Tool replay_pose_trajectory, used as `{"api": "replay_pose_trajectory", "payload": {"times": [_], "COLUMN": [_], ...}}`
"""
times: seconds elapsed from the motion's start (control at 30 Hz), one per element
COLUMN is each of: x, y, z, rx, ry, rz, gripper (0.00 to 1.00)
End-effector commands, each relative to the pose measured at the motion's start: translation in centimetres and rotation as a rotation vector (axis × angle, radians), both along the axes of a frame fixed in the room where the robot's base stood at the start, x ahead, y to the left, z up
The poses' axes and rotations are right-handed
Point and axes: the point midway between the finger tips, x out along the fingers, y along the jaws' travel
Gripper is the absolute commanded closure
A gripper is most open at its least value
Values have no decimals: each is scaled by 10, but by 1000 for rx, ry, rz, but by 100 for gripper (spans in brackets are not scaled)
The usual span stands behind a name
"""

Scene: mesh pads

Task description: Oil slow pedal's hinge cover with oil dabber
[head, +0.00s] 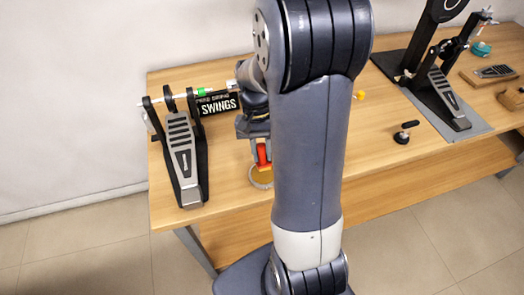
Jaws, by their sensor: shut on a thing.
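My gripper (257,143) is left of my arm link, over the table's front-left part, fingers pointing down. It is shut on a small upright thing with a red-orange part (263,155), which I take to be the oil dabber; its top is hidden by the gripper. A round brass-coloured dish (258,182) lies right under it; I cannot tell whether they touch. A black and silver pedal (184,150) stands at the left end, left of my gripper. A second pedal (446,95) with a tall black frame stands at the right. Neither shows a readable slow label or a clear hinge cover.
A black knob-topped thing (405,132), a yellow piece (359,95) and a teal thing (481,48) are on the wooden table (380,160). My arm hides the table's middle.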

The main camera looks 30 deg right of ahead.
Motion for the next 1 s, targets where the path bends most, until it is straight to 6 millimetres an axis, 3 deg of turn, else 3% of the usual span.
{"api": "replay_pose_trajectory", "payload": {"times": [0.5, 1.0], "x": [0, 0], "y": [0, 0], "z": [45, 45], "rx": [0, 0], "ry": [0, -1], "rz": [0, 0], "gripper": [100, 100]}}
